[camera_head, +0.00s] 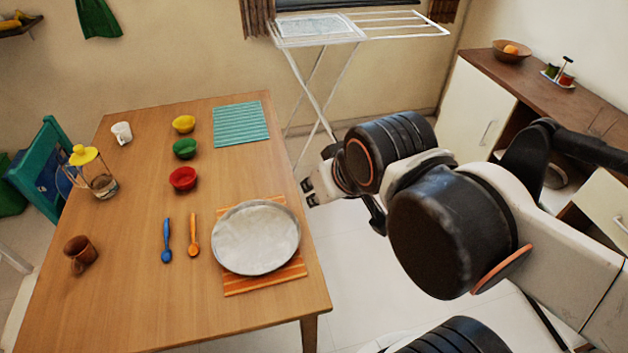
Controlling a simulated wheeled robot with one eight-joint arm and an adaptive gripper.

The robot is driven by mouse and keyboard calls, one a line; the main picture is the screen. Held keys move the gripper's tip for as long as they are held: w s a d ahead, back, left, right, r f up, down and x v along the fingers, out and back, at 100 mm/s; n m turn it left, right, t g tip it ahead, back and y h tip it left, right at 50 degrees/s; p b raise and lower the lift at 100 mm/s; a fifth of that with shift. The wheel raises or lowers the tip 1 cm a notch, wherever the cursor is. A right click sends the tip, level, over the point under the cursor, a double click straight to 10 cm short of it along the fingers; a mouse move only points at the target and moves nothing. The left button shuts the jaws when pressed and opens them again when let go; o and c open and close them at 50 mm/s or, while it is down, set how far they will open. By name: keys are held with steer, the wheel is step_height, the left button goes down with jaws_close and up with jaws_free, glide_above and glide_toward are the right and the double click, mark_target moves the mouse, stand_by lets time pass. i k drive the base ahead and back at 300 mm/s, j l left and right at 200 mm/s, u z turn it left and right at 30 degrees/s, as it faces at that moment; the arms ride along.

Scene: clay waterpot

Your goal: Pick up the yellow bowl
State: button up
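The yellow bowl (184,124) is small and stands upright on the wooden table (140,200), near its far edge. It is the farthest of a row of three small bowls, with a green bowl (185,149) and a red bowl (183,178) nearer to me. My gripper (308,192) is just off the table's right edge, to the right of the bowls and well apart from them. Its fingertips point left toward the table. They are small and partly hidden by the arm, and I see nothing held between them.
A teal striped mat (241,124) lies right of the yellow bowl, and a white mug (122,133) stands left. A round metal tray (256,237) on an orange mat (262,283), two spoons (167,241), a pitcher (103,184) and a brown cup (80,253) share the table. A drying rack (320,30) stands behind.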

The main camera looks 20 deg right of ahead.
mark_target(183, 124)
steer(key=l+u, duration=0.2)
steer(key=l, duration=0.9)
steer(key=i+l+u, duration=0.2)
steer(key=l, duration=0.15)
steer(key=i+l+u, duration=0.15)
steer(key=l, duration=0.25)
steer(key=i+l+u, duration=0.2)
steer(key=l, duration=0.2)
steer(key=l+u, duration=0.2)
steer(key=l, duration=0.2)
steer(key=i+l+u, duration=0.25)
steer(key=i, duration=0.25)
steer(key=i+l+u, duration=0.25)
steer(key=i, duration=0.3)
